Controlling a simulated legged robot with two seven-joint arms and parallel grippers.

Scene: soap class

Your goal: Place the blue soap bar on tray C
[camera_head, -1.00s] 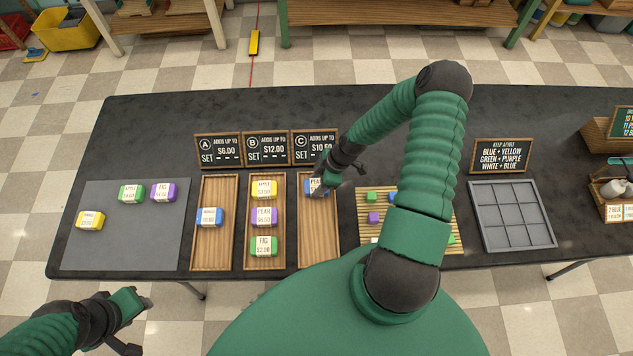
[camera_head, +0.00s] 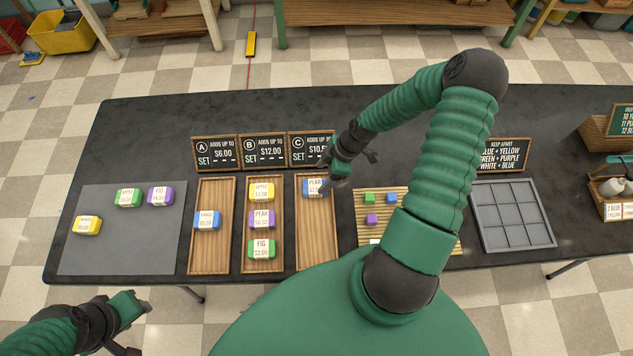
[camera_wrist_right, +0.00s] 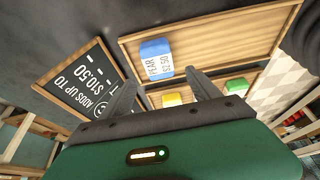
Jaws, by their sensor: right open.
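The blue soap bar (camera_head: 313,187) with a pear label lies at the far end of tray C (camera_head: 317,240), the wooden tray under sign C. The wrist view shows the same blue bar (camera_wrist_right: 156,52) flat on the tray (camera_wrist_right: 212,40), apart from my fingers. My right gripper (camera_head: 353,163) is open and empty, just right of and above the bar. Its two spread fingers (camera_wrist_right: 160,92) show in the wrist view with nothing between them. My left gripper (camera_head: 130,325) hangs in front of the table at lower left; its jaw opening is unclear.
Tray A (camera_head: 208,250) holds another blue bar. Tray B (camera_head: 264,206) holds yellow, purple and green bars. A grey mat (camera_head: 120,250) holds several bars. Signs stand behind the trays. A slatted board (camera_head: 400,225) with small cubes and a grey grid tray (camera_head: 505,183) lie to the right.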

